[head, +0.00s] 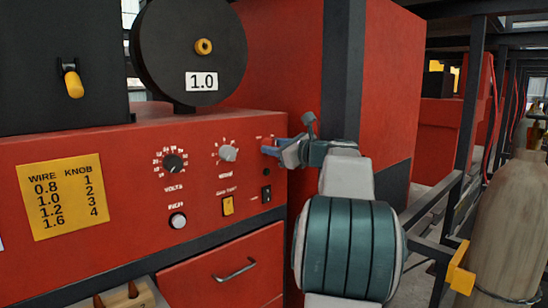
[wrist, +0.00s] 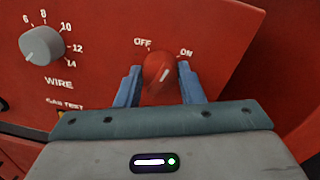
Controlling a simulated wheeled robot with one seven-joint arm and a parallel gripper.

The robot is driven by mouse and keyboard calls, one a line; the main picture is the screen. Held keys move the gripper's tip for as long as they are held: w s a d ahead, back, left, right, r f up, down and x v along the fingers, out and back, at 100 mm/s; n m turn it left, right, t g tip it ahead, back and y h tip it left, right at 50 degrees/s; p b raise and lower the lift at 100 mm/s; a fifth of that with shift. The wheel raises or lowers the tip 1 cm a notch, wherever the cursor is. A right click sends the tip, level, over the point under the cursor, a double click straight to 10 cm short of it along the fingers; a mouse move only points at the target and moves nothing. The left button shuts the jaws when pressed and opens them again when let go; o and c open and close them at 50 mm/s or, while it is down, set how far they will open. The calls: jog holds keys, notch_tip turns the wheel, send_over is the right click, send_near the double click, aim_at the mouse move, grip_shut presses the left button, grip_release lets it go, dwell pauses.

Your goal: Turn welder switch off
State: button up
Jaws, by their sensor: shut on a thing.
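The welder switch is a red rotary knob (wrist: 158,76) on the red welder panel (wrist: 100,30) in the wrist view. Its white mark tilts up and to the right, towards the ON label (wrist: 186,53); the OFF label (wrist: 142,42) is at the upper left. My gripper (wrist: 160,70) has its blue fingers on either side of the knob, shut on it. In the head view my gripper (head: 271,148) reaches the panel's right end from the right and hides the knob.
A grey WIRE dial (wrist: 42,43) is left of the knob. In the head view the panel also holds a black VOLTS dial (head: 173,163), an INCH button (head: 178,221), a yellow switch (head: 227,206) and a black rocker (head: 266,194). A gas cylinder (head: 510,225) stands at right.

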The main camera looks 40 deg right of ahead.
jog(key=shift+a+n+h+b, duration=0.15)
jog(key=shift+n+h+b, duration=0.15)
jog(key=shift+n+b, duration=4.95)
jog(key=shift+r+n+p, duration=0.1)
jog(key=shift+n+p, duration=0.45)
jog(key=shift+n, duration=0.1)
jog(key=o, duration=1)
jog(key=shift+s, duration=0.1)
